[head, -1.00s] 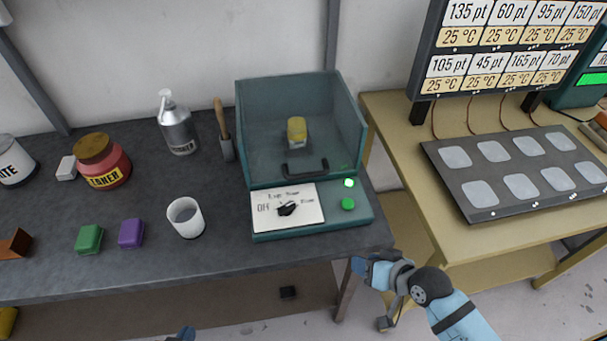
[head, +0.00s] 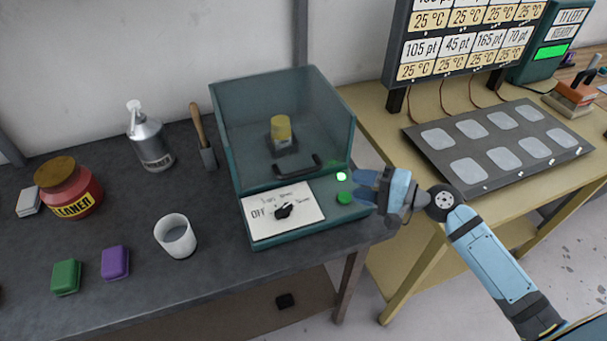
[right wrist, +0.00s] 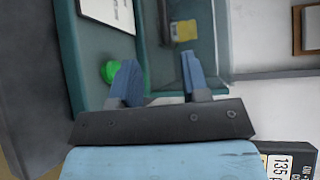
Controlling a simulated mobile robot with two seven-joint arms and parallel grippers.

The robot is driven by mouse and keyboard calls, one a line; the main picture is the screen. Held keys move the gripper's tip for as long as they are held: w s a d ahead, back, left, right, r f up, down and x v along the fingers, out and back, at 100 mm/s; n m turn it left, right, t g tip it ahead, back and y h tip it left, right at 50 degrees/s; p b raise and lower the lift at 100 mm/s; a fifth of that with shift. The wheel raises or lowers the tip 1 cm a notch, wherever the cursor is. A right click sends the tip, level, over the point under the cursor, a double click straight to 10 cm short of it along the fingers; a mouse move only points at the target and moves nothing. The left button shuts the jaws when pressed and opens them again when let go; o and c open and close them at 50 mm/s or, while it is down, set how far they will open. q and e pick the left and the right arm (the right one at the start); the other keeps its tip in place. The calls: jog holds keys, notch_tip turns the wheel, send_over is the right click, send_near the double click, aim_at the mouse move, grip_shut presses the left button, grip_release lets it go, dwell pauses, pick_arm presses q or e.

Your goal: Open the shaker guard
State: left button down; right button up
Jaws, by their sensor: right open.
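The shaker (head: 262,232) is a teal box with a clear guard (head: 240,135) over its chamber. The guard looks closed, with a dark handle (head: 297,166) at its lower front. A yellow-capped item (head: 281,130) stands inside. On the front panel are a dial (head: 283,211), a lit green lamp (head: 341,177) and a green button (head: 345,198). My right gripper (head: 366,188) is just right of the panel, apart from the handle. In the right wrist view my right gripper (right wrist: 158,80) is open and empty, with the green button (right wrist: 110,71) beside one finger. My left gripper is out of view.
A white cup (head: 176,237), purple block (head: 115,262), green block (head: 66,276), red jar (head: 70,190), metal bottle (head: 150,140) and brush (head: 202,140) stand left of the shaker. A yellow table (head: 372,128) with a dark pad plate (head: 475,185) stands at right.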

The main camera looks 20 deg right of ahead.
aim_at(308, 173)
jog(key=shift+w+a+r, duration=0.15)
jog(key=shift+w+r, duration=0.05)
jog(key=shift+w+a, duration=0.3)
jog(key=p+x, duration=0.2)
jog(key=x, duration=1)
jog(key=shift+w+a+f, duration=0.15)
jog(key=shift+w, duration=0.05)
jog(key=shift+c, duration=0.3)
grip_shut()
